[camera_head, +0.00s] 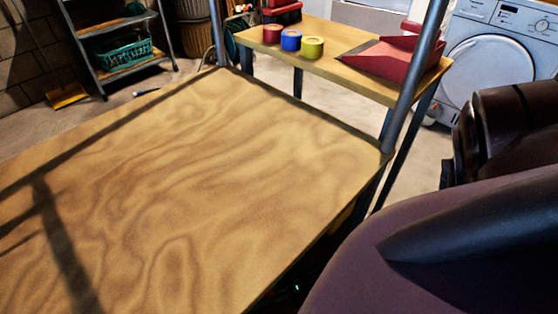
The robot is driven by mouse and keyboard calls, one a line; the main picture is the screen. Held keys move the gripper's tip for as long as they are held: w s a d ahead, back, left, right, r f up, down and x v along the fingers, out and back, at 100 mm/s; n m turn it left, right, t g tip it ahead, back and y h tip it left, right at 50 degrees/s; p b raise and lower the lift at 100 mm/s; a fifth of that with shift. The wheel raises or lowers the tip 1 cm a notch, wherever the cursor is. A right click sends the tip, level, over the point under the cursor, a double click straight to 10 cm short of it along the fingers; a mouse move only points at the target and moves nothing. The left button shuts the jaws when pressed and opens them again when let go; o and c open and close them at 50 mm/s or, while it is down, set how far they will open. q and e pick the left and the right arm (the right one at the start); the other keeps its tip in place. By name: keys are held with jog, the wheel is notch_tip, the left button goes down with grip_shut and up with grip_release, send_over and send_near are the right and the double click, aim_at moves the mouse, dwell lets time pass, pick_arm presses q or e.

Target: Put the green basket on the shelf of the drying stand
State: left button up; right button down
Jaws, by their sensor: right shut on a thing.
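A green basket (122,56) sits on the lower shelf of a dark metal rack (100,71) at the far upper left. A large plywood board (200,170) with upright metal posts (413,75) fills the foreground; I cannot tell if it belongs to the drying stand. My right arm (450,245) fills the lower right. My right gripper's fingers are mostly hidden in the dark gap beyond the board's edge. Small green glints (289,296) show there, too dark to identify. My left gripper is not in view.
A wooden table (330,66) behind the board holds red, blue and yellow-green rolls and a red dustpan-like tray (388,59). A white washer (490,65) stands at the upper right. A yellow object (67,96) lies on the floor by the rack. The board's top is clear.

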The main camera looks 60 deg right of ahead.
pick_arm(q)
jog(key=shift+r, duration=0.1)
pick_arm(e)
jog(key=c, duration=1.3)
grip_release()
pick_arm(q)
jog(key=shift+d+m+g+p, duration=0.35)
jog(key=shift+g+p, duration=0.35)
jog(key=shift+p, duration=0.95)
pick_arm(e)
jog(key=shift+v, duration=6)
